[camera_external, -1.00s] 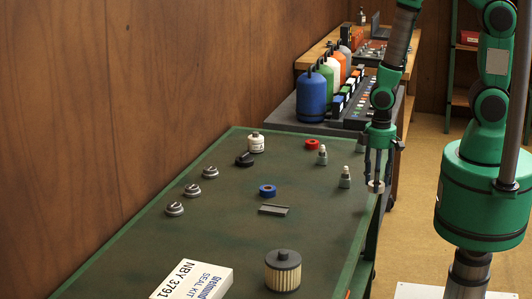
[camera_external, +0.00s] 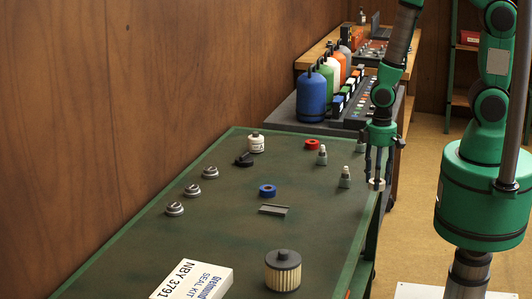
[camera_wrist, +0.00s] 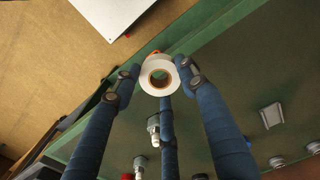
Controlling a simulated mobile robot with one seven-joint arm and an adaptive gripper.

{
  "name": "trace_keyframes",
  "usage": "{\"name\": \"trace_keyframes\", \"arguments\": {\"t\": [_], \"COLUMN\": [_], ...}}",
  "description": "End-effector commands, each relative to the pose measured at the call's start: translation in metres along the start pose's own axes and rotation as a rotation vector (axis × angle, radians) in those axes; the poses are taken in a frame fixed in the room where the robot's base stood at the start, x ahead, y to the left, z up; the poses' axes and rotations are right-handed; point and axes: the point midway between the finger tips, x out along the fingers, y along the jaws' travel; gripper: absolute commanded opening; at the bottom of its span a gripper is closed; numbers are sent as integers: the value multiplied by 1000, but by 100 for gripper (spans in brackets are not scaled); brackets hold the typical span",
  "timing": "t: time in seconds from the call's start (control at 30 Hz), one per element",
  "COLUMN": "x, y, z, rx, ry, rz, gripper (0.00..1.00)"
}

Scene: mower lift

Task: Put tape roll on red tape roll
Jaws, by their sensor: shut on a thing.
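My gripper (camera_external: 377,178) is shut on a white tape roll (camera_external: 376,185) and holds it near the right edge of the green table. In the wrist view the roll (camera_wrist: 158,61) sits between the blue fingertips (camera_wrist: 160,78), its round hole facing the camera. The red tape roll (camera_external: 312,144) lies flat on the far part of the table, beyond and to the left of my gripper. A red patch (camera_wrist: 127,177) at the bottom edge of the wrist view may be it, mostly cut off.
Two small grey-and-white bottles (camera_external: 345,178) (camera_external: 322,156) stand between my gripper and the red roll. A blue tape roll (camera_external: 267,190), a grey bracket (camera_external: 273,210), a filter (camera_external: 283,270) and a white box (camera_external: 197,281) are on the table (camera_external: 225,215). The middle has free room.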

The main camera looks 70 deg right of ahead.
Motion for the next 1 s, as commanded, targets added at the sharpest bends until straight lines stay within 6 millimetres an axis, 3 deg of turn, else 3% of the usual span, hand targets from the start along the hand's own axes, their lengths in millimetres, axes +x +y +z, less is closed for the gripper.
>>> {"name": "trace_keyframes", "arguments": {"t": [0.63,1.0], "x": [-72,-72], "y": [0,32], "z": [-1,-37], "rx": [0,-9], "ry": [4,0], "rz": [0,0], "gripper": [16,16]}}
